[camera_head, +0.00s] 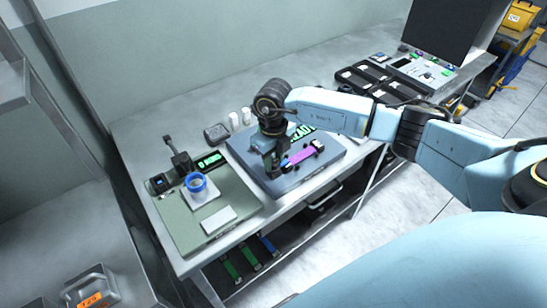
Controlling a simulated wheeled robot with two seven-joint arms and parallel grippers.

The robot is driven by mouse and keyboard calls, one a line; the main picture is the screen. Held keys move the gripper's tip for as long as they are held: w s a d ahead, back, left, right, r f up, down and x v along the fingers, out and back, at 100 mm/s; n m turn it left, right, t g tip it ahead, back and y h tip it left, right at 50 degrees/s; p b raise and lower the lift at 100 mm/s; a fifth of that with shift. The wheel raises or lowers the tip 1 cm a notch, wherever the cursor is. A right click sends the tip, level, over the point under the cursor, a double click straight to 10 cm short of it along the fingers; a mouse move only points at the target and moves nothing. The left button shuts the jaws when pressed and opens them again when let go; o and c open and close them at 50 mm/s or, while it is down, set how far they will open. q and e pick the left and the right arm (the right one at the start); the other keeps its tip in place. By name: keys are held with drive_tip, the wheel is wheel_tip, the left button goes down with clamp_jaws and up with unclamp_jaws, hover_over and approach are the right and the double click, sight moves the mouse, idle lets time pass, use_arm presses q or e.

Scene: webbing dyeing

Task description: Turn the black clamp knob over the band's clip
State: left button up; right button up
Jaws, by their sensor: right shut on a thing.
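A magenta band (301,156) lies on a blue-grey fixture plate (324,165) on the metal bench. Black pieces hold its two ends; the right one (318,145) shows clearly. My right gripper (271,168) comes down from above at the band's left end and is shut there. It appears shut on the black clamp knob, which its dark fingers and wrist mostly hide. The clip under it cannot be made out. A green lit display (301,132) on the plate is partly covered by my right arm. My left gripper is not in view.
White bottles (233,119) stand behind. Black trays (368,76) lie at the back right. Green and blue bands lie on the shelf below.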

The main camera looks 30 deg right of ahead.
sight(273, 161)
drive_tip(key=o, duration=1)
wheel_tip(273, 161, up, 14)
drive_tip(key=shift+f+b, duration=0.25)
drive_tip(key=shift+b, duration=0.1)
